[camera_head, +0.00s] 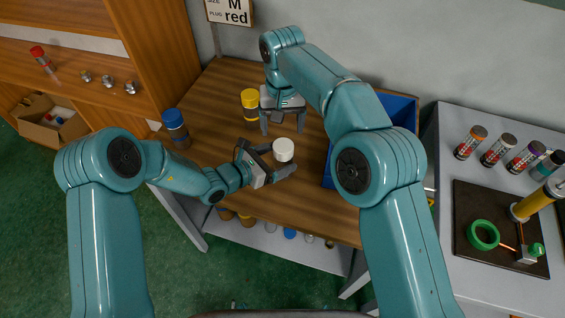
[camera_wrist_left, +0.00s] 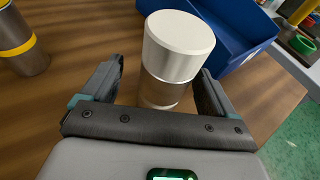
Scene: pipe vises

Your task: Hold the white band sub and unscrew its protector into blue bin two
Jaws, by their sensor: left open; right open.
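A sub (camera_wrist_left: 160,90) with a metal body and a white protector (camera_wrist_left: 180,32) on top stands upright on the wooden table. In the head view its white protector (camera_head: 284,148) shows; the body is mostly hidden. My left gripper (camera_head: 283,160) is open, its fingers on either side of the sub below the protector; in the left wrist view small gaps seem to show beside it. My right gripper (camera_head: 282,122) is open and empty, just behind the sub, fingers pointing down. A blue bin (camera_head: 403,108) is at the table's right, partly hidden by my right arm; its number is not readable.
A yellow-capped sub (camera_head: 250,103) stands behind and left of the white one, a blue-capped one (camera_head: 175,124) farther left. A sign (camera_head: 232,11) hangs on the wall. A grey bench (camera_head: 450,165) at right holds several jars and a dark mat.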

